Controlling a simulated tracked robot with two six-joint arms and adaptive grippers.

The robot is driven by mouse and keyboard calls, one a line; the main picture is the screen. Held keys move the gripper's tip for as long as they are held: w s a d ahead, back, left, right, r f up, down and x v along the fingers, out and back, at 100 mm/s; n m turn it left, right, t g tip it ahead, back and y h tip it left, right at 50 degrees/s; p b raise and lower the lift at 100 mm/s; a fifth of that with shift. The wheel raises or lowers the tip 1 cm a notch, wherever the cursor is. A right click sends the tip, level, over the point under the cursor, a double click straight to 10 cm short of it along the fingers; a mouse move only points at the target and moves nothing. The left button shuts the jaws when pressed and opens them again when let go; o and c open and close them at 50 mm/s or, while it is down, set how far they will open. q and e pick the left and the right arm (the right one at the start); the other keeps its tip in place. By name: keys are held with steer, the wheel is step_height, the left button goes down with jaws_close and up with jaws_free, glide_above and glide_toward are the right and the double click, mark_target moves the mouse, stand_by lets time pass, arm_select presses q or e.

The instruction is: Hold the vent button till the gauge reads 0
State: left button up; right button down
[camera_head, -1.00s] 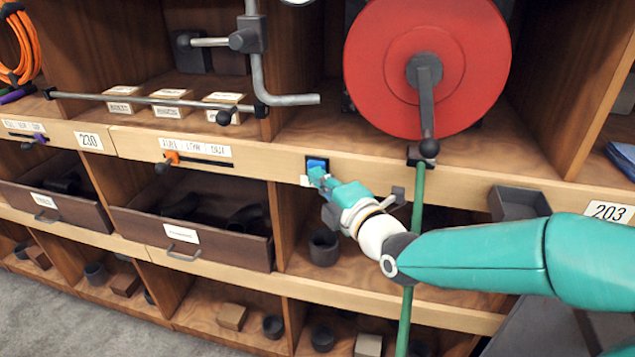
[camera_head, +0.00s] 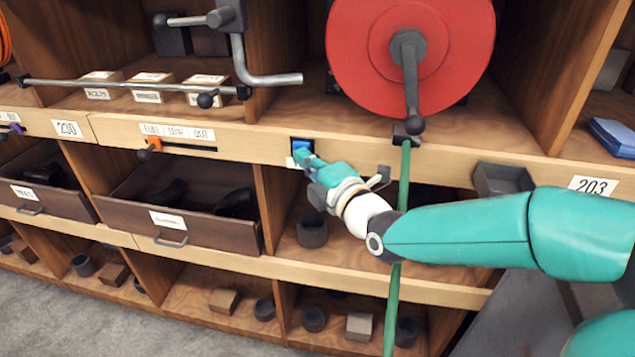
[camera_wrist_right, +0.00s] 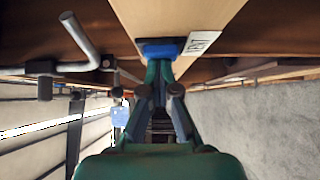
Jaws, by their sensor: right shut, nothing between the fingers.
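The vent button (camera_head: 302,145) is a blue square in a dark frame on the pale shelf rail. It also shows in the right wrist view (camera_wrist_right: 161,50), with a small white label beside it. My right gripper (camera_head: 301,160) is shut and empty, its fingertips at the button and apparently touching it. In the right wrist view the fingertips (camera_wrist_right: 159,72) meet the button's lower edge. How far the button is pressed cannot be told. The gauge is not in view now. My left gripper is not in view.
A red reel (camera_head: 452,55) with a dark crank stands right of the button, and a green hose (camera_head: 392,300) hangs below it, behind my right arm. A bent grey pipe (camera_head: 262,78) is at upper left. An orange slider (camera_head: 152,143) sits on the rail at left.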

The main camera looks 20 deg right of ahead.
steer(key=s+b, duration=0.2)
steer(key=s, duration=1.1)
steer(key=shift+a, duration=0.15)
steer(key=shift+s, duration=0.1)
